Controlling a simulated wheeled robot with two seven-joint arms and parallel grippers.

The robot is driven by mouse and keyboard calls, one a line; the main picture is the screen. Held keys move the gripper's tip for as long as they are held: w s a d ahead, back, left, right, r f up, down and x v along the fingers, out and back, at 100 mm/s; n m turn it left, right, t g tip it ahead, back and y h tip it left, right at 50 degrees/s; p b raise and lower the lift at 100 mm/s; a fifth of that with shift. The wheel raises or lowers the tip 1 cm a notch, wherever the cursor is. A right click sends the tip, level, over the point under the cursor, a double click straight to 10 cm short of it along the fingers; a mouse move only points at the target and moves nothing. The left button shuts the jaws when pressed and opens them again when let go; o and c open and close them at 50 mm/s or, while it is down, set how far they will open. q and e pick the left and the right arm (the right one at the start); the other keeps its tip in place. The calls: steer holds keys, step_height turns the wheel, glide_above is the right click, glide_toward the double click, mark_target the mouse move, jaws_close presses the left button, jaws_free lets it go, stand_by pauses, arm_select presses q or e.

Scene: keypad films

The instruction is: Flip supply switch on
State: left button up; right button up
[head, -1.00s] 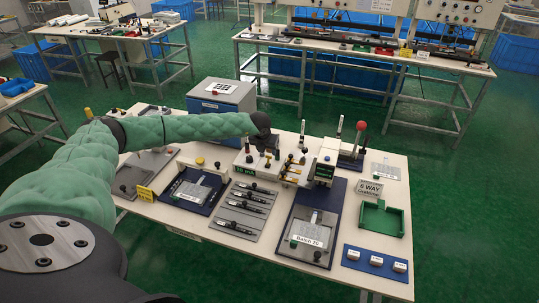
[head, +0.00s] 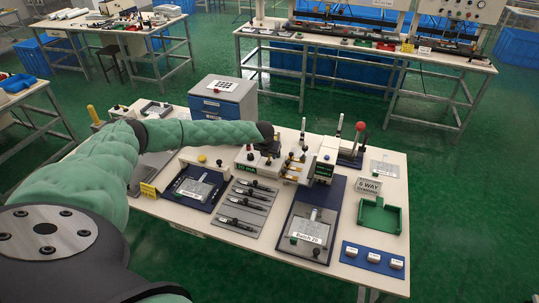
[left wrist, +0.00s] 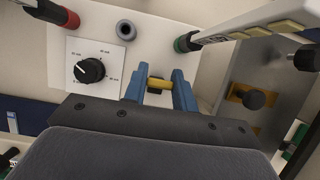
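The supply switch appears to be the yellow bar (left wrist: 158,83) on the pale panel (left wrist: 112,45) in the left wrist view. My left gripper (left wrist: 159,75) has its two blue fingers standing apart, one on each side of this bar. The bar spans the gap; I cannot tell whether the fingers press on it. A black rotary knob (left wrist: 89,70) is left of the fingers on the same panel. In the head view my left gripper (head: 269,146) is low over the white instrument unit (head: 247,155) and hides part of it. My right gripper is in neither view.
Black and yellow-tipped levers (head: 293,163) stand just right of my gripper. Farther right is a red-knobbed lever (head: 360,126). A grey-blue box (head: 223,100) stands behind. Tools on a grey mat (head: 246,205) and a green tray (head: 380,214) lie nearer the front.

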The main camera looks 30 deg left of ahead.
arm_select(q)
steer(key=c, duration=0.3)
steer(key=shift+w+f+b, duration=0.1)
steer(key=shift+f+b, duration=0.05)
steer(key=shift+b, duration=0.15)
steer(key=b, duration=0.1)
steer(key=g+b, duration=0.1)
steer(key=shift+w+a+f+g+b, duration=0.1)
steer(key=shift+w+f+g+b, duration=0.05)
steer(key=shift+w+g+b, duration=0.15)
steer(key=shift+w+g+h+b, duration=0.1)
steer(key=shift+g+h+b, duration=0.2)
steer(key=shift+g+b, duration=0.15)
steer(key=shift+a, duration=0.1)
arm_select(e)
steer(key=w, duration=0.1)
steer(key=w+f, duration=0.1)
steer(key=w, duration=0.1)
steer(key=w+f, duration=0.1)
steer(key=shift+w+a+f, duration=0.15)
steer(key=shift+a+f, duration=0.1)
arm_select(q)
steer(key=o, duration=1)
steer(key=shift+r, duration=0.2)
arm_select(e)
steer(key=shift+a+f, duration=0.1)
